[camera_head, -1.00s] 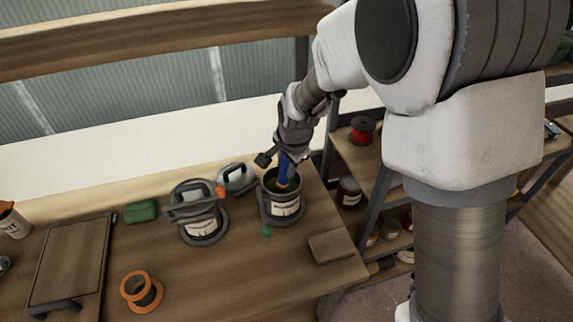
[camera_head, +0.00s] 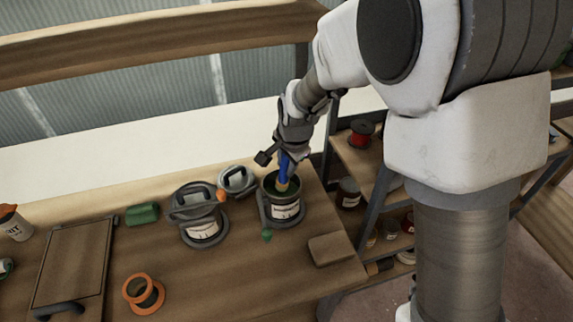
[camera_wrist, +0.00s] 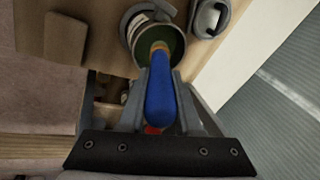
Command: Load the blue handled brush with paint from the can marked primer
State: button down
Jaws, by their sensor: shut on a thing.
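My gripper (camera_head: 290,150) is shut on the blue handled brush (camera_head: 284,170), whose blue handle also fills the middle of the wrist view (camera_wrist: 161,97). The brush points down into an open can (camera_head: 285,209) with a pale label at the right of the bench. The label's writing is too small to read. Green shows inside the can in the wrist view (camera_wrist: 146,50). The bristles are hidden in the can. A second can (camera_head: 203,229) with a pale label stands to the left, with a grey handled thing on top.
A grey handled lid-like piece (camera_head: 237,180) lies behind the cans. A wooden block (camera_head: 331,249) is at the bench's right edge. A green block (camera_head: 142,214), an orange ring roll (camera_head: 143,294) and a board (camera_head: 70,262) lie left. Shelves (camera_head: 358,155) stand right of the bench.

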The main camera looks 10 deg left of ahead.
jog(key=shift+r+p, duration=1.6)
jog(key=shift+r, duration=0.95)
